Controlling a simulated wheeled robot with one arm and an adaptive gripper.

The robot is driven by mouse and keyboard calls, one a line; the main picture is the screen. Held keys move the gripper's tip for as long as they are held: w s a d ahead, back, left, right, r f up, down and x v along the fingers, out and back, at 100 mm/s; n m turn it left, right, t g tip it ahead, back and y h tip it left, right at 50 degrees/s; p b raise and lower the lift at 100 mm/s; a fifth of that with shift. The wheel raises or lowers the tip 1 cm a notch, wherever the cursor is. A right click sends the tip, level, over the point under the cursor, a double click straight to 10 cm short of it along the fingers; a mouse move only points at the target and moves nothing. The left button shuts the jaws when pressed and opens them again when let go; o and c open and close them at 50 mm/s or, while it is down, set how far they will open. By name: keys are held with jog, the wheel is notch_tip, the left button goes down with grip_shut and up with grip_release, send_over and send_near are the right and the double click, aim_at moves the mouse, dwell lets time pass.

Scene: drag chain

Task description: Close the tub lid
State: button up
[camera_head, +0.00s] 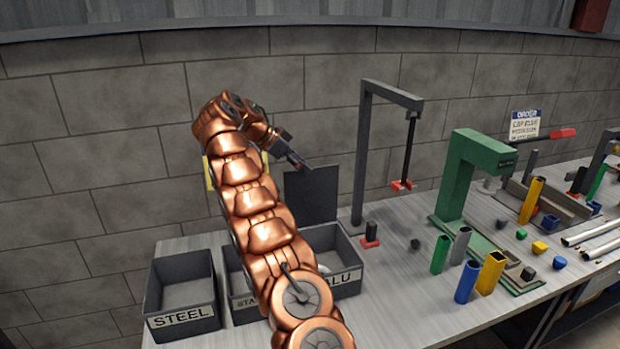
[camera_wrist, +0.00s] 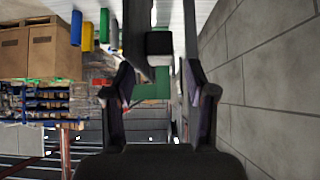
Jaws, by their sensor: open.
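The lid (camera_head: 312,194) is a dark flat panel standing upright at the back of the tub (camera_head: 338,250) marked "ALU" in the head view. My arm hides the left part of that tub. My gripper (camera_head: 301,163) is just above the lid's top edge, pointing right and slightly down. In the wrist view my gripper (camera_wrist: 159,78) has its two dark fingers apart, with nothing clearly held between them. I cannot tell from the pictures whether it touches the lid.
An open tub marked "STEEL" (camera_head: 182,292) stands at left, and another partly hidden tub (camera_head: 239,290) is beside it. A grey post with an overhanging arm (camera_head: 361,150) rises right of the lid. A green press frame (camera_head: 458,170) and coloured tubes stand further right. The block wall is close behind.

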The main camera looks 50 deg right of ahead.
aim_at(310, 196)
jog(key=shift+x, duration=1.95)
grip_shut()
